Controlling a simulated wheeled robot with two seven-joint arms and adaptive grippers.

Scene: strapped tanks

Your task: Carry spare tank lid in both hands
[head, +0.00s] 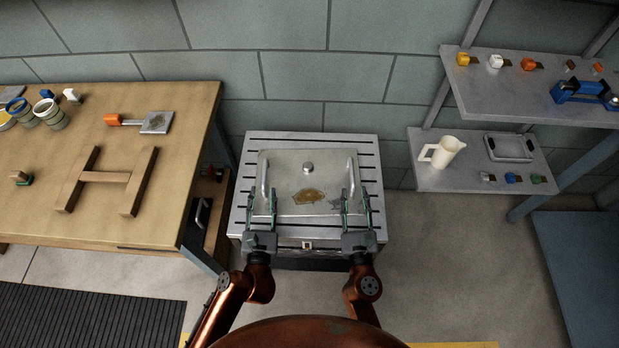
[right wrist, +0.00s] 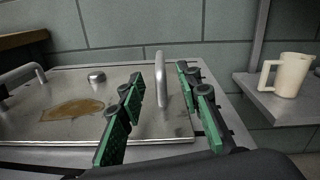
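The tank lid (head: 330,170) is a grey metal plate with a round knob (head: 308,168), a brown stain and a raised handle along each side. It lies flat on a slotted metal bench top. My left gripper (head: 262,206) is open at the near end of the left handle (head: 266,178). My right gripper (head: 356,203) is open at the near end of the right handle (head: 351,175). In the right wrist view that handle (right wrist: 160,78) stands between the spread green-padded fingers, with gaps on both sides.
The slotted bench top (head: 372,160) extends around the lid. A wooden table (head: 180,190) with jars, a scraper and an H-shaped wooden frame stands at left. Metal shelves (head: 440,180) at right hold a cream jug (head: 443,152), a tray and small items.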

